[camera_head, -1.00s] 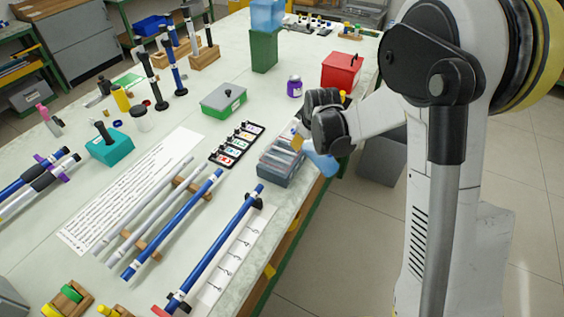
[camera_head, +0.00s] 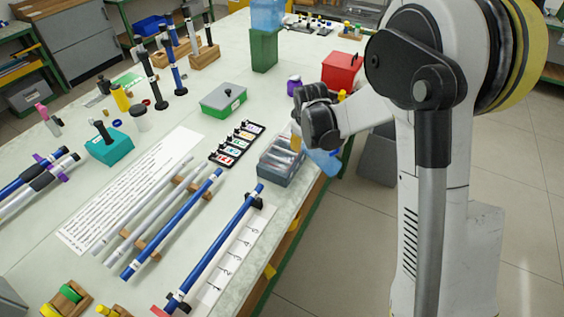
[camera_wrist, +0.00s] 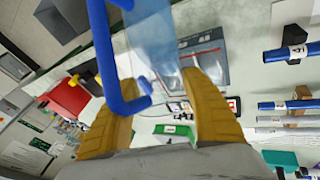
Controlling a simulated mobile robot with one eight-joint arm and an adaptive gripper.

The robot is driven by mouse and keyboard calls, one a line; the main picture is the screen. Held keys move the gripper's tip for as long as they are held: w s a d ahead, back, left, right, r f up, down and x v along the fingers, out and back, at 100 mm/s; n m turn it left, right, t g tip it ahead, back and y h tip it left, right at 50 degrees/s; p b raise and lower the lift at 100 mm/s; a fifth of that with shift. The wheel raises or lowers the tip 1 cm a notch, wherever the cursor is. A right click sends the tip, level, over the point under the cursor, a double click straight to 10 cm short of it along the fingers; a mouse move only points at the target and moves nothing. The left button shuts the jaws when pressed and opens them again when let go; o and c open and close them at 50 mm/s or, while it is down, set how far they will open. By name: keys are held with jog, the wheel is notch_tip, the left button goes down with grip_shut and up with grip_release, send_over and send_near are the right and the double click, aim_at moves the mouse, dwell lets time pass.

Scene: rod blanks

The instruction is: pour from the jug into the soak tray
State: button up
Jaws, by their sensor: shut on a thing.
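My gripper (camera_head: 297,140) is shut on the jug (camera_head: 325,161), a translucent light-blue vessel. In the wrist view the jug (camera_wrist: 152,38) lies between the yellow fingers (camera_wrist: 160,90), with its blue handle (camera_wrist: 103,50) on the left side. The jug looks tilted, but its spout and any liquid cannot be made out. The soak tray (camera_head: 280,174) is a blue-grey rectangular tray at the table's right edge. It also shows behind the jug in the wrist view (camera_wrist: 217,66). The jug is beside the tray's far right end; my gripper hides part of this area.
Blue rods (camera_head: 215,247) lie in front. Floor lies past the table's right edge.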

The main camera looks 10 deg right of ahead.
dwell(0.4)
jog(key=shift+f+g+h, duration=0.2)
jog(key=shift+g+h, duration=0.1)
jog(key=shift+f+b, duration=0.15)
jog(key=shift+b, duration=0.15)
jog(key=shift+w+f, duration=0.1)
jog(key=shift+f, duration=0.05)
jog(key=shift+h, duration=0.3)
